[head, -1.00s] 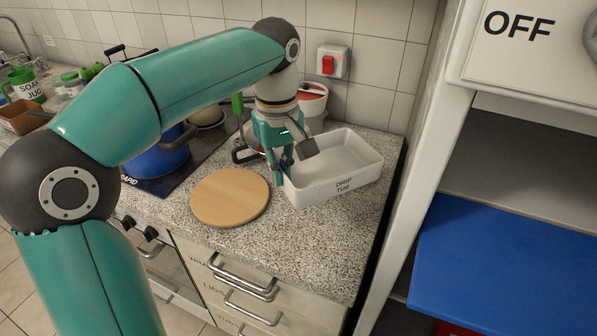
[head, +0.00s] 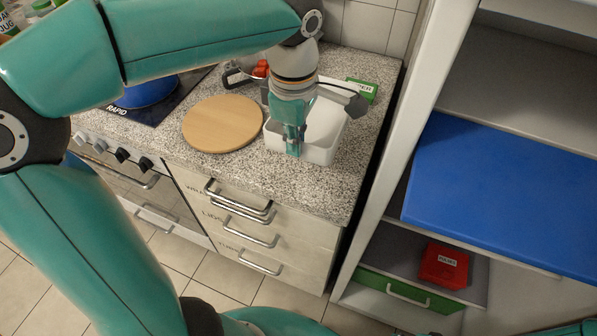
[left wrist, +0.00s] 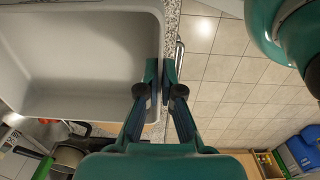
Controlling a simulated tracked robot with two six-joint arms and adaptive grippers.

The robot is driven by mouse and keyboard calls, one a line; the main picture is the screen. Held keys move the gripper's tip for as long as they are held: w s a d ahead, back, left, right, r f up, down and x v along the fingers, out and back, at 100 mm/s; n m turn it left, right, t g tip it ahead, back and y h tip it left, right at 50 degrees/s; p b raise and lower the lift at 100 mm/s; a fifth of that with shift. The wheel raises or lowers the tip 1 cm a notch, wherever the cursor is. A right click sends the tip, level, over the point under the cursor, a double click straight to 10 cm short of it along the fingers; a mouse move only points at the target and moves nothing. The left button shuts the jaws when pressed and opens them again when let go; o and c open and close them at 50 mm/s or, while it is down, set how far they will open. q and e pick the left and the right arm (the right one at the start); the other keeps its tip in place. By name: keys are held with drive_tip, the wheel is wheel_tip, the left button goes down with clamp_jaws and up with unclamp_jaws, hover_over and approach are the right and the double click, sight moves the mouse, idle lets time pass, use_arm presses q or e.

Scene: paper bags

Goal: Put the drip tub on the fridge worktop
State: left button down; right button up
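The white drip tub (head: 330,150) is at the right end of the speckled worktop, its narrow side towards me. My left gripper (head: 293,152) points down at its near wall, hiding part of it. In the left wrist view the tub (left wrist: 80,50) fills the upper left. There my left gripper (left wrist: 160,78) has one finger inside the rim and one outside, closed on the wall. I cannot tell whether the tub is clear of the worktop. No fridge worktop can be made out for certain. My right gripper is not in view.
A round wooden board (head: 222,123) lies close left of the tub. A green box (head: 362,90) is behind it to the right. A white shelf unit with a blue panel (head: 500,190) stands at the right; a red box (head: 444,266) is low inside. Drawer handles (head: 240,200) protrude in front.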

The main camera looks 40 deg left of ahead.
use_arm(q)
wheel_tip(320, 180, down, 10)
drive_tip(key=shift+r+b, duration=0.2)
drive_tip(key=shift+b, duration=0.15)
drive_tip(key=c, duration=1.8)
unclamp_jaws()
drive_tip(key=shift+f, duration=0.1)
drive_tip(key=o, duration=0.5)
wheel_tip(320, 180, up, 12)
drive_tip(key=shift+r+p, duration=0.2)
drive_tip(key=shift+p, duration=0.45)
drive_tip(key=shift+s, duration=0.1)
